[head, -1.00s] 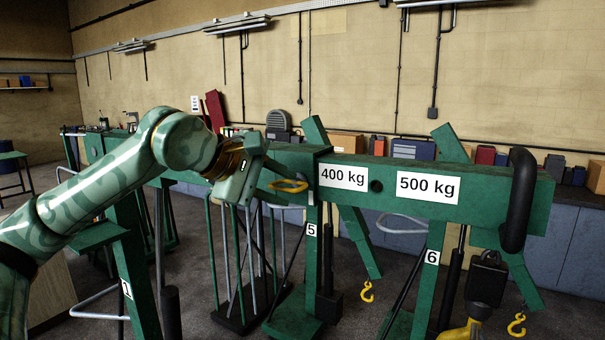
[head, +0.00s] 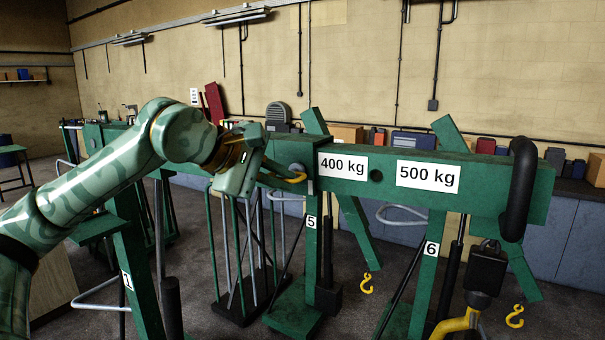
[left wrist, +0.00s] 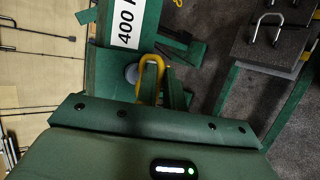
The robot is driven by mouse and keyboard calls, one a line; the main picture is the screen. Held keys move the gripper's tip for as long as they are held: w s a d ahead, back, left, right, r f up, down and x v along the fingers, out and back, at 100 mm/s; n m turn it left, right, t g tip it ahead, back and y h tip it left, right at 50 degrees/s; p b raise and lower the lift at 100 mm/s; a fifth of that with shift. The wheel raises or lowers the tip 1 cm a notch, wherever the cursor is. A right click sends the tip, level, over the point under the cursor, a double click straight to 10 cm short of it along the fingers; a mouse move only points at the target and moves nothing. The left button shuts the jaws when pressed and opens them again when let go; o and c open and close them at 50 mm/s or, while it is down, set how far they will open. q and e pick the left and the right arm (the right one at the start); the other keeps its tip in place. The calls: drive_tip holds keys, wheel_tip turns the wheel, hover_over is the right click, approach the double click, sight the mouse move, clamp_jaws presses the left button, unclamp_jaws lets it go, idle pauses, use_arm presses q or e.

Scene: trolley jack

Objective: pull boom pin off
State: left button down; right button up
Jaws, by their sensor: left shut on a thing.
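The boom pin shows as a yellow ring handle (head: 294,178) in front of the green boom (head: 475,178), left of the 400 kg label. My left gripper (head: 275,174) is shut on this ring. In the left wrist view the yellow ring (left wrist: 160,62) loops around my left fingertips (left wrist: 153,88), close to the boom face. A grey round part (left wrist: 131,74) shows beside the ring. The pin's shaft is hidden, so I cannot tell how far it sits in the boom. My right gripper is not in view.
The boom carries a 400 kg label (head: 343,166) and a 500 kg label (head: 427,177). A black padded handle (head: 518,190) is at its right end. Green posts numbered 5 and 6, yellow hooks (head: 367,283) and a rack of rods crowd the area below. A workbench runs along the back wall.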

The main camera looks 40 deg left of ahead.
use_arm(q)
drive_tip(key=s+d+b, duration=0.1)
drive_tip(key=s+b, duration=0.8)
drive_tip(key=s, duration=0.3)
drive_tip(key=shift+d, duration=0.15)
idle(0.8)
drive_tip(key=s+r, duration=0.2)
drive_tip(key=s, duration=0.1)
drive_tip(key=shift+s+d, duration=0.1)
drive_tip(key=shift+d, duration=0.1)
idle(0.4)
